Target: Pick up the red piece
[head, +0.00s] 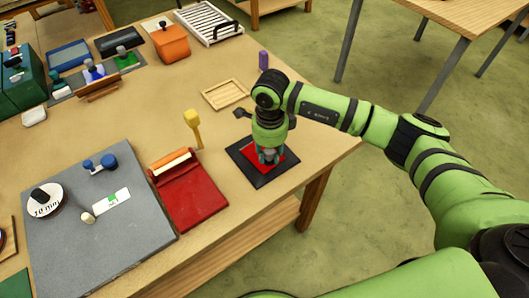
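The red piece (283,163) lies flat on a black square mat (263,180) near the table's front right edge. My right gripper (268,158) points straight down over the red piece and covers part of it. Its fingertips are at or just above the piece; I cannot tell whether they touch it. The fingers are small and partly hidden by the wrist, so their opening does not show clearly. My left gripper is not in view.
Left of the mat lies a red tray-like object (193,203) with a yellow-handled tool (193,122) standing behind it. A shallow wooden tray (225,94) and a purple cylinder (263,60) are behind the gripper. A grey slab (130,230) holds small tools at left.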

